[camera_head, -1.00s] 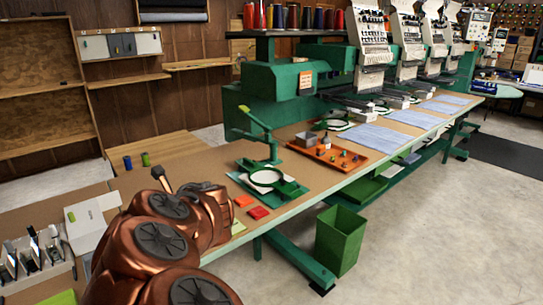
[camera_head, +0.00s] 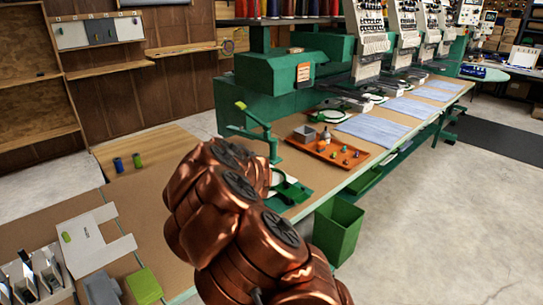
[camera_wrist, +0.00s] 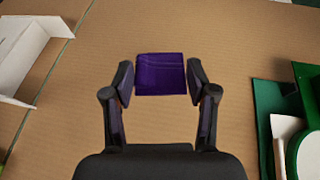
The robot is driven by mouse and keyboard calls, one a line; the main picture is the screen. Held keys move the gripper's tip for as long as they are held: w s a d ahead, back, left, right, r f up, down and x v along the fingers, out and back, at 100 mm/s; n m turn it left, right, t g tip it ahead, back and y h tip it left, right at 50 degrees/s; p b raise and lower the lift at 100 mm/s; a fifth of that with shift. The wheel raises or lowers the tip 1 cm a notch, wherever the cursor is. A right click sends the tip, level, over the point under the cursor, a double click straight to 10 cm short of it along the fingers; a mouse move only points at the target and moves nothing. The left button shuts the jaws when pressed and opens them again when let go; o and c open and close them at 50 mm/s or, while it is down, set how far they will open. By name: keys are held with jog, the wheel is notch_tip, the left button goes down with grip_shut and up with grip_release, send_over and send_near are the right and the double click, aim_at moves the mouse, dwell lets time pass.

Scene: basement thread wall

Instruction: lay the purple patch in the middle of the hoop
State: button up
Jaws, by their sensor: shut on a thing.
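The purple patch (camera_wrist: 160,74) is a flat, shiny square between the fingertips of my gripper (camera_wrist: 160,80) in the wrist view. My gripper is shut on it by its two sides, above the brown tabletop. The hoop's white area (camera_wrist: 307,155) shows at the right edge of the wrist view, cut off by the frame, beside green parts. In the head view the hoop (camera_head: 279,177) is partly hidden behind my copper arm. My gripper and the patch are hidden by the arm there.
A green upright stand (camera_head: 262,135) rises beside the hoop. An orange tray (camera_head: 330,152) with small spools lies behind it. A green bin (camera_head: 338,232) stands on the floor.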

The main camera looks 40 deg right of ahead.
jog(key=s+d+p, duration=0.1)
jog(key=s+d, duration=0.1)
jog(key=d, duration=0.6)
jog(key=s+d+m+h+p, duration=0.1)
jog(key=s+d+p, duration=0.1)
jog(key=d, duration=0.6)
jog(key=s+d+m+h+p, duration=0.1)
jog(key=s+d, duration=0.3)
jog(key=d, duration=0.4)
jog(key=shift+s+r+p, duration=0.2)
jog(key=shift+r+p, duration=0.05)
jog(key=shift+p, duration=0.25)
jog(key=shift+s+d+f, duration=0.15)
jog(key=shift+f, duration=0.15)
jog(key=shift+f+p, duration=0.5)
jog(key=shift+f, duration=1)
jog(key=shift+b, duration=0.9)
jog(key=shift+f+b, duration=1.35)
jog(key=shift+b, duration=0.75)
jog(key=o, duration=0.9)
jog(key=shift+r, duration=0.1)
jog(key=shift+r+p, duration=0.5)
jog(key=shift+r, duration=3)
